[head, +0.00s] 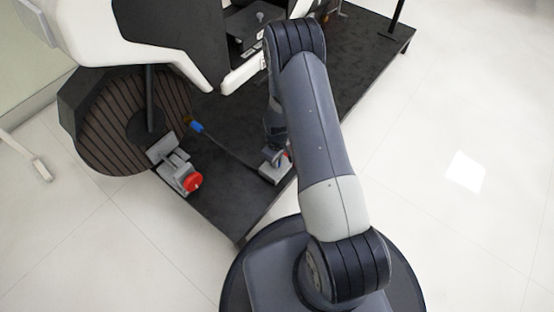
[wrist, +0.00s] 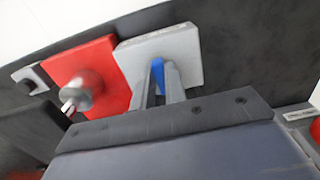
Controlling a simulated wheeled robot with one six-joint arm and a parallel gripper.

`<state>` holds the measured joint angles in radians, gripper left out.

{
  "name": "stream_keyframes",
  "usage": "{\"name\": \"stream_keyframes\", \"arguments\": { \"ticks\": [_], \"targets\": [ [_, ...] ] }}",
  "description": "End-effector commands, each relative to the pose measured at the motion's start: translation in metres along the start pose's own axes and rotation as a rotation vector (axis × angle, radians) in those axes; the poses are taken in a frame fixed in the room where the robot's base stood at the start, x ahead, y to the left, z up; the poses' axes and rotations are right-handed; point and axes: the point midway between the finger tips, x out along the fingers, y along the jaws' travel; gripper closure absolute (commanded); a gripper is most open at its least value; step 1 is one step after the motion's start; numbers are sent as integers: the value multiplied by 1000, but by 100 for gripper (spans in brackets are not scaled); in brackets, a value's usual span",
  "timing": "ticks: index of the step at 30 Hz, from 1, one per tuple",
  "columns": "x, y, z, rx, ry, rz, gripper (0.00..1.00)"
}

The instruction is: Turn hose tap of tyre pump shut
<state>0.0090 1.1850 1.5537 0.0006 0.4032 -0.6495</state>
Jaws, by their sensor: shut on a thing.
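In the wrist view my gripper (wrist: 160,76) is shut on a small blue piece, probably the tap handle (wrist: 158,72). The blue piece stands against a pale grey block (wrist: 188,45). A red block (wrist: 105,55) with a round silver knob (wrist: 80,88) sits just left of the grey block. I cannot tell how far the tap is turned. In the head view my gripper is mostly hidden by my arm, above a grey unit (head: 270,172) on the dark platform. A dark hose (head: 225,149) runs from that unit to a blue end piece (head: 196,127).
Another grey device (head: 168,160) with a red knob (head: 193,182) stands to the left on the platform (head: 228,212). A brown ribbed round part (head: 105,120) and white panels (head: 120,30) lie beyond it. The pale floor (head: 460,120) at right is open.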

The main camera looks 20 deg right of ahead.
Motion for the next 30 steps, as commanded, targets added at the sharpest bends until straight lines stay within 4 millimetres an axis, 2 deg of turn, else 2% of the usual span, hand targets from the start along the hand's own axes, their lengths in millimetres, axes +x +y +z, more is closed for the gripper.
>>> {"name": "stream_keyframes", "arguments": {
  "ticks": [10,11,19,26,30],
  "targets": [
    [0,0,0,-6,1,2,100],
    [0,0,0,-6,1,2,87],
    [0,0,0,-4,1,1,65],
    [-1,0,0,-4,0,1,65],
    [-15,0,0,-4,1,1,65]
  ]
}}
